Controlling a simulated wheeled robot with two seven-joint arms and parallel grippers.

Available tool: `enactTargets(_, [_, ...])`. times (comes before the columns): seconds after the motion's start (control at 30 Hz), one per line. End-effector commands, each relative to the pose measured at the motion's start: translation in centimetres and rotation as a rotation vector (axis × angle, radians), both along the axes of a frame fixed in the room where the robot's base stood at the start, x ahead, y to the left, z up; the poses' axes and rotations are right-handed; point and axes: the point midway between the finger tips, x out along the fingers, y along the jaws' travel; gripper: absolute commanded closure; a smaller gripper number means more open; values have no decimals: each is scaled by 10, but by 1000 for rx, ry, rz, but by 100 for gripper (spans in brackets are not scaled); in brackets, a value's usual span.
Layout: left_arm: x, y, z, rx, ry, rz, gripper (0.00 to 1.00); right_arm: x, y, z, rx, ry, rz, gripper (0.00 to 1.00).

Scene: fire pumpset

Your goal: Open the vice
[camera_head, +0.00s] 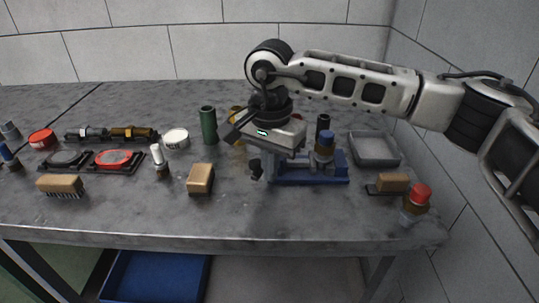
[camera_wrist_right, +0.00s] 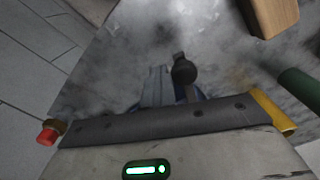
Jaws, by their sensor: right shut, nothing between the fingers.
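The vice (camera_head: 318,172) has a blue base and stands on the grey workbench, right of the middle. Its dark handle end (camera_head: 256,169) sticks out at the left. My right gripper (camera_head: 277,135) is directly over the vice's left part and hides some of it. It is shut and empty. Its fingertips are hard to make out, and I cannot tell whether they touch the vice. In the right wrist view the vice shows as a grey bar (camera_wrist_right: 156,88) with a dark round knob (camera_wrist_right: 184,71) and some blue, just beyond my gripper's edge. My left gripper is not in view.
A green cylinder (camera_head: 208,125) and a wooden block brush (camera_head: 200,179) stand left of the vice. A grey tray (camera_head: 375,149), another brush (camera_head: 392,183) and a red-capped bottle (camera_head: 416,200) are right. The bench front between is mostly clear.

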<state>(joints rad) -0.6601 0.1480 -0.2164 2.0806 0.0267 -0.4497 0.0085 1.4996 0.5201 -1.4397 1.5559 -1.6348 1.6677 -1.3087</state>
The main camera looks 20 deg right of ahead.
Motion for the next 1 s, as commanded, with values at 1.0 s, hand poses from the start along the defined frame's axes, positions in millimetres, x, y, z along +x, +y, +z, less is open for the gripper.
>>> enactTargets(1.0, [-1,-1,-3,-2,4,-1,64,10,22,1,8,-3,4,100])
